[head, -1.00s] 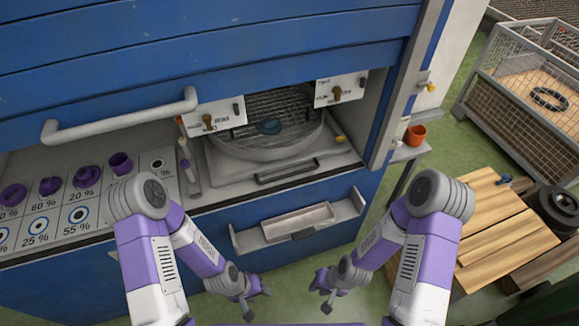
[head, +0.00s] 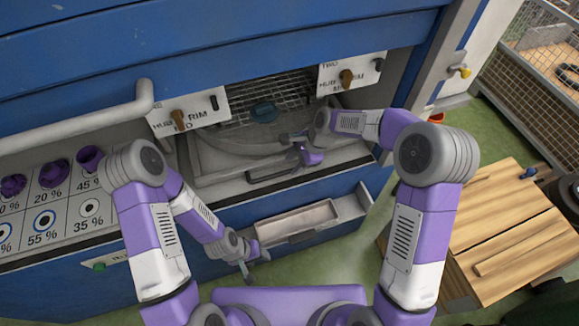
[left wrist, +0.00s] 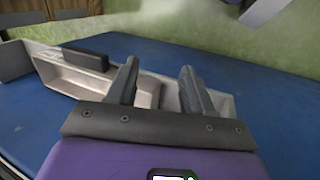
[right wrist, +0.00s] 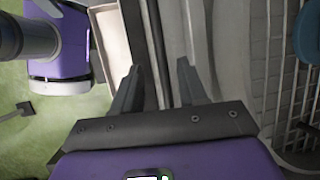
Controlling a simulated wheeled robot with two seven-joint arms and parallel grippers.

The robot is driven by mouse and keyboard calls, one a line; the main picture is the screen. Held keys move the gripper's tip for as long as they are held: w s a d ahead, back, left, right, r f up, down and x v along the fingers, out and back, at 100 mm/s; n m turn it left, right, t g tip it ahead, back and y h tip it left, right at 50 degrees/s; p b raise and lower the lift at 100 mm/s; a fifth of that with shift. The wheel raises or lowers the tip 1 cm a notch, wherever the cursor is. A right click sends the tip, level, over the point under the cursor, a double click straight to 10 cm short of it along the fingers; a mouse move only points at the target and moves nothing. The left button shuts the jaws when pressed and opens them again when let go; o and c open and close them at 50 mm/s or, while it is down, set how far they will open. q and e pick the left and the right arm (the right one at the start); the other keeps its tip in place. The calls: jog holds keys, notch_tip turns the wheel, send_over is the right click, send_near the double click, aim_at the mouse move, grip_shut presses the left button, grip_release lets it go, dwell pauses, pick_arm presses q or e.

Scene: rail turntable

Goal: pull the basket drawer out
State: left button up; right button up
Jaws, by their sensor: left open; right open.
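The basket drawer (head: 225,160) sits in the opening of the blue cabinet, with a rounded grey rim and wire mesh (head: 288,103) behind it. My right gripper (head: 304,150) is open at the drawer's front and partly hides its handle. In the right wrist view, the dark handle bar (right wrist: 158,50) runs between the open fingers (right wrist: 157,85); contact cannot be told. My left gripper (head: 252,262) is open and empty, low in front of the cabinet near a small grey tray (head: 297,220). The tray also shows beyond its fingers in the left wrist view (left wrist: 75,78).
A long white handle (head: 90,118) crosses the cabinet at the left. Purple cups (head: 50,172) stand on a marked panel below it. A wooden-topped table (head: 510,235) and a mesh crate (head: 530,95) stand at the right. Green floor shows between.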

aim_at(287, 171)
jog(key=shift+b+x, duration=0.35)
jog(key=shift+x, duration=1.85)
jog(key=shift+w, duration=0.1)
grip_shut()
